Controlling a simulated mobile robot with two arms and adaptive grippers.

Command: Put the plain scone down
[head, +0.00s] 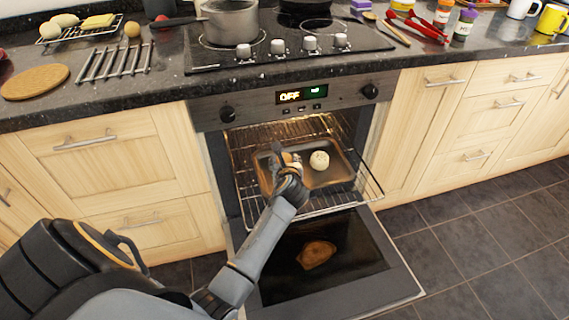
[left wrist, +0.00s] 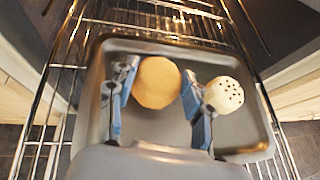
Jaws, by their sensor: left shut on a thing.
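The plain scone (left wrist: 157,82) is round and tan, and sits between the two fingers of my left gripper (left wrist: 158,108), which is shut on it. In the head view my left gripper (head: 287,172) reaches into the open oven and mostly hides the plain scone (head: 291,158). Below is a dark baking tray (head: 340,178) on the pulled-out rack; I cannot tell whether the scone touches it. A pale scone with dark spots (head: 319,160) lies on the tray just right of the gripper; it also shows close to the right finger in the left wrist view (left wrist: 224,95). My right gripper is not in view.
The oven door (head: 385,265) hangs open below the rack (head: 362,192), with a brown flat shape (head: 316,254) on it. A hob with a pot (head: 230,20) is above. The tray's right part is free beyond the spotted scone.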

